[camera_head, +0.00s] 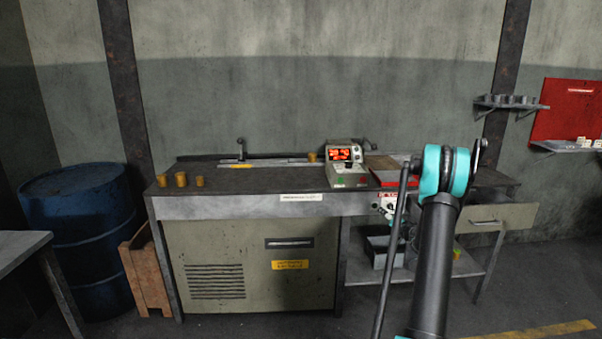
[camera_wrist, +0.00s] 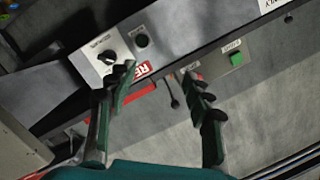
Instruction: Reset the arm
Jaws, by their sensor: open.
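In the wrist view my gripper (camera_wrist: 163,88) is open, its two dark, green-edged fingers spread apart with nothing between them. Beyond the fingertips is a grey control panel with a black rotary knob (camera_wrist: 108,57), a dark round button (camera_wrist: 141,41) and a green button (camera_wrist: 236,58). I cannot tell whether a finger touches the panel. In the head view my arm, black with teal joints, rises at the right in front of the workbench (camera_head: 240,207).
On the bench stand several brass cylinders (camera_head: 181,179) and a device with a red display (camera_head: 346,165). A drawer (camera_head: 497,217) is open at the bench's right. A blue barrel (camera_head: 85,240) and a wooden crate (camera_head: 146,272) stand left. Wall shelves (camera_head: 510,103) hang at the right.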

